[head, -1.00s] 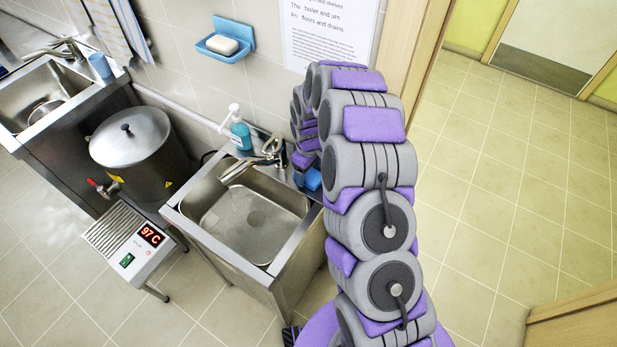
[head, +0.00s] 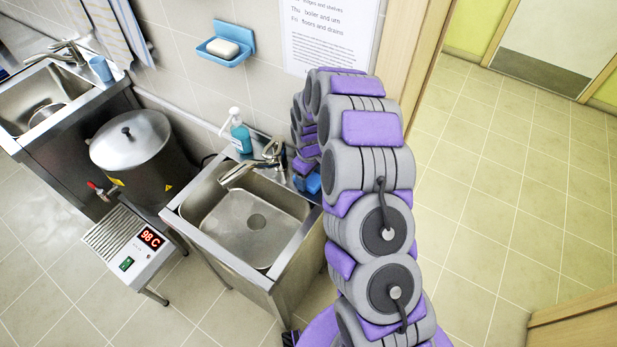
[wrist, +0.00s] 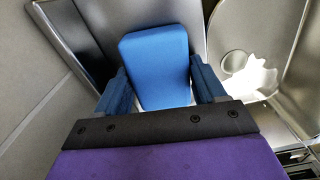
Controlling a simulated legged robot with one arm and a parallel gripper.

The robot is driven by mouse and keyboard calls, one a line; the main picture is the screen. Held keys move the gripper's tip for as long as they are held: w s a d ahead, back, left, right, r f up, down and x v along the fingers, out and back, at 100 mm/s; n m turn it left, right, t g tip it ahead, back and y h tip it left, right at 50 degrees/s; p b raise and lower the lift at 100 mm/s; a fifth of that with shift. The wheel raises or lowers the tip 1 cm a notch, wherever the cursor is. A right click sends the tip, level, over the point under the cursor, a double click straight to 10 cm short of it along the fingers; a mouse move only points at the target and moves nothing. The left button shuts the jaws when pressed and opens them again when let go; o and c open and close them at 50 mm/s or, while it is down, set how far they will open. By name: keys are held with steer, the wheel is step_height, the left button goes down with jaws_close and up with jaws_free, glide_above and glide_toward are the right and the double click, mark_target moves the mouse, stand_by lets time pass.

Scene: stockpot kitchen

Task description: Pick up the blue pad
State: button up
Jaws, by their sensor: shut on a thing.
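The blue pad (wrist: 155,65) shows in the wrist view as a flat block with rounded corners. My gripper (wrist: 158,85) has one blue-lined finger on each side of the pad and is shut on it. In the head view the blue pad (head: 313,183) is a small patch at the right rear corner of the near sink, mostly hidden by my arm. The fingers cannot be made out there. Whether the pad touches the metal ledge beneath it cannot be told.
The near sink (head: 202,196) with its tap (head: 268,158) and a soap bottle (head: 240,136) stand left of my arm. A lidded metal boiler (head: 160,165) and a small stand reading 98 C (head: 140,252) are farther left. Tiled floor (head: 500,190) on the right is clear.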

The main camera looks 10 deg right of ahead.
steer(key=shift+r, duration=0.6)
step_height(320, 180, up, 2)
steer(key=shift+r+p, duration=0.15)
steer(key=shift+p, duration=0.3)
steer(key=s+r+p, duration=0.1)
steer(key=s, duration=1.5)
steer(key=shift+r+p, duration=0.25)
steer(key=shift+p, duration=0.05)
steer(key=shift+a, duration=0.1)
